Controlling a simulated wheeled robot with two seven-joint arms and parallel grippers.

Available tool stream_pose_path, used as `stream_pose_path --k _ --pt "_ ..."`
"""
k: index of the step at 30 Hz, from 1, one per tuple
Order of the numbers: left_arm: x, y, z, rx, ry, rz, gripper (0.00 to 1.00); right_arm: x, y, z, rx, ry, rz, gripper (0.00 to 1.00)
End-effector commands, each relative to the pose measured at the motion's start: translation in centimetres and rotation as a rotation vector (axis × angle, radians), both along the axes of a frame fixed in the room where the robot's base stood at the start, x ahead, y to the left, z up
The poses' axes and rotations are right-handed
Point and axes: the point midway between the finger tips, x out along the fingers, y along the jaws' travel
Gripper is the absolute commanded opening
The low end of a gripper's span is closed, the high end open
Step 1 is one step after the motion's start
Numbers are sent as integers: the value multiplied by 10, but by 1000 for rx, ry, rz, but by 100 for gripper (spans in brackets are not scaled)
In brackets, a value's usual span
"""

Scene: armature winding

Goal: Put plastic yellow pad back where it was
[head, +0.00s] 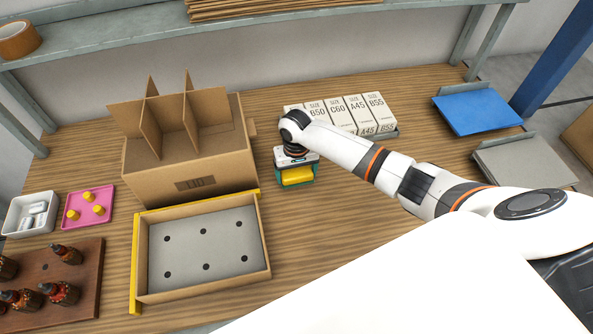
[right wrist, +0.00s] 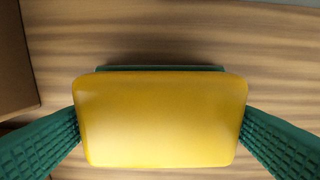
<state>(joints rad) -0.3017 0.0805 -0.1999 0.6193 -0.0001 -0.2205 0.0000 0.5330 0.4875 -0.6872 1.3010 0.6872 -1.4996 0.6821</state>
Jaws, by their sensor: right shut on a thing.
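The yellow plastic pad (head: 297,176) is in my right gripper (head: 296,181), just right of the cardboard box in the head view. In the right wrist view the pad (right wrist: 160,118) fills the middle, with a green ribbed finger pressed to each of its sides. The right gripper is shut on it. A dark green strip (right wrist: 160,68) shows along the pad's far edge; I cannot tell what it belongs to. Wood grain shows beyond the pad, and I cannot tell whether the pad touches the table. My left gripper is not in view.
The cardboard box (head: 190,172) with upright dividers stands left of the gripper. A shallow tray (head: 205,245) with a grey holed insert lies in front of it. White labelled boxes (head: 338,108) stand behind my right forearm. Blue (head: 477,112) and grey (head: 518,163) trays are far right.

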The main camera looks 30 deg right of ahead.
Motion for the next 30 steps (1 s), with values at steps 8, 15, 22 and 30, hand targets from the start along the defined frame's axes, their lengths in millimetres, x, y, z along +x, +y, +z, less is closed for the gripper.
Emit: stream_pose_path --k 8,15,22,30 --pt "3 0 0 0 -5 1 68 0 0 -3 0 1 -1 90" --pt "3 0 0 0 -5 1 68 0 0 -2 0 1 -1 100" --pt "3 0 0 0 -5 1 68 1 0 16 0 -3 -1 100" --pt "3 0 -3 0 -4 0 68 1 0 73 1 -4 -1 100"
